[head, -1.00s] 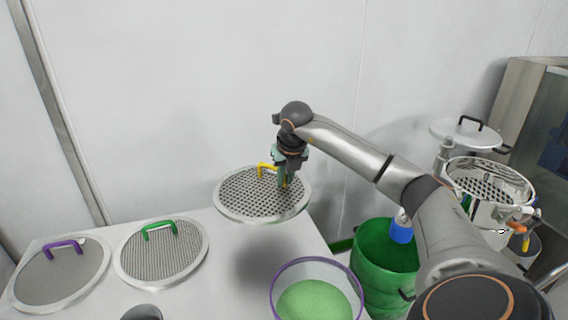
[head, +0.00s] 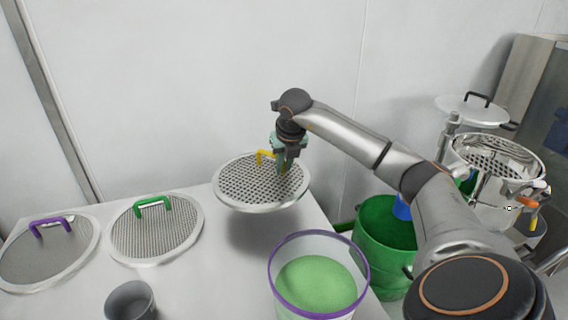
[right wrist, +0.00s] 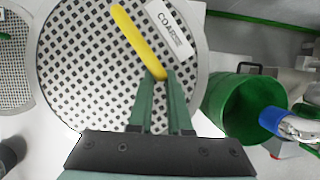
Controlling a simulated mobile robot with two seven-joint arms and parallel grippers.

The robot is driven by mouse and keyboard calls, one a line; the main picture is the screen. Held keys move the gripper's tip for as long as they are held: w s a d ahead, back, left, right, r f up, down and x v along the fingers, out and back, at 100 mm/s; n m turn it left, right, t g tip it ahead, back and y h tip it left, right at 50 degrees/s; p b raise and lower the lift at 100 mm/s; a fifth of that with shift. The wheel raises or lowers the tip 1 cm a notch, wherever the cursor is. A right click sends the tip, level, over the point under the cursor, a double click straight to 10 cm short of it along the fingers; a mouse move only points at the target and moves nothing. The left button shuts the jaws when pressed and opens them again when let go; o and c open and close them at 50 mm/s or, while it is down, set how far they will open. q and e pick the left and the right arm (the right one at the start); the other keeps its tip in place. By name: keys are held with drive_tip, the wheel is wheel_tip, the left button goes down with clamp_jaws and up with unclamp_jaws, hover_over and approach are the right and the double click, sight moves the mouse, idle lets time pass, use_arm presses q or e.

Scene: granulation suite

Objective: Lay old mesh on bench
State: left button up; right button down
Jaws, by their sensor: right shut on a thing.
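The old mesh (head: 240,187) is a round coarse screen with a metal rim and a yellow handle (head: 265,155). My right gripper (head: 285,165) is shut on that handle and holds the mesh above the bench (head: 215,285), with a shadow below it. My left gripper is not in view.
A green-handled mesh (head: 150,240) and a purple-handled mesh (head: 45,262) lie on the bench to the left. A grey cup (head: 130,302) and a purple-rimmed tub of green granules (head: 318,285) stand in front. A green bin (head: 380,240) and a steel sifter (head: 490,185) are at right.

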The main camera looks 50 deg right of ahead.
sight(285, 177)
wheel_tip(285, 177, down, 2)
drive_tip(key=shift+f+b, duration=0.1)
drive_tip(key=shift+b, duration=0.3)
wheel_tip(285, 177, down, 4)
drive_tip(key=shift+r+b, duration=0.1)
drive_tip(key=shift+b, duration=1.15)
drive_tip(key=shift+f, duration=0.45)
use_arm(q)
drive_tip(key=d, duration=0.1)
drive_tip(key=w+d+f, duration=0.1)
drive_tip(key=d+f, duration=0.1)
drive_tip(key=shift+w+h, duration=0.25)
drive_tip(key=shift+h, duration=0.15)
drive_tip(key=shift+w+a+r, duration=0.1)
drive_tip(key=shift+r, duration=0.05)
use_arm(e)
drive_tip(key=shift+s+a, duration=0.15)
drive_tip(key=shift+s, duration=0.1)
use_arm(q)
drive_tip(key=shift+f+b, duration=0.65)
drive_tip(key=shift+b, duration=0.15)
use_arm(e)
drive_tip(key=shift+f, duration=0.85)
drive_tip(key=c, duration=0.8)
unclamp_jaws()
drive_tip(key=shift+o, duration=0.2)
